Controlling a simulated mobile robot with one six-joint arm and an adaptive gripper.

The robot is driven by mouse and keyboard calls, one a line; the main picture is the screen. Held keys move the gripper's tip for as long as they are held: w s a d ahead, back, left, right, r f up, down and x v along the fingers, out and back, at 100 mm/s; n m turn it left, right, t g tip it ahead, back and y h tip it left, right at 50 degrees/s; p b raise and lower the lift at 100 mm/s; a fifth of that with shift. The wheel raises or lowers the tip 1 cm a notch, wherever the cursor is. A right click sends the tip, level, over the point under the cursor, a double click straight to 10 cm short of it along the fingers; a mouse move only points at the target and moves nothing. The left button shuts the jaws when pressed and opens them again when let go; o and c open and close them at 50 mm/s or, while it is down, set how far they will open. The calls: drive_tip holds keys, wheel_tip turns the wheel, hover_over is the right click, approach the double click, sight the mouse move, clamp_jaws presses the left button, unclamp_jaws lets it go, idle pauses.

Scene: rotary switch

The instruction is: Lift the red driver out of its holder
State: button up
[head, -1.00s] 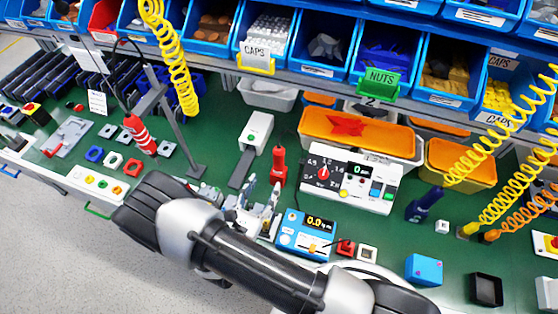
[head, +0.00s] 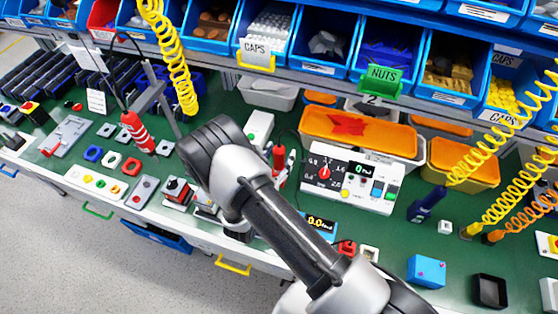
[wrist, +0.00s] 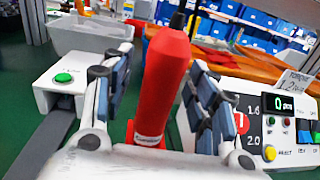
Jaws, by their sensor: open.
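The red driver (wrist: 165,85) stands upright, leaning slightly, in the middle of the wrist view, with a dark shaft at its top. Its red base shows low between the fingers; the holder itself is mostly hidden. My gripper (wrist: 158,78) is open, with one finger on each side of the driver and visible gaps to it. In the head view the red driver (head: 278,157) shows just beyond my arm, left of the white dial panel, and my arm hides most of the gripper.
The white dial panel (head: 348,180) stands close on the right. A white device with a green button (wrist: 62,82) stands on the left. Orange bins (head: 357,132) stand behind.

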drive_tip(key=shift+c, duration=0.4)
clamp_jaws()
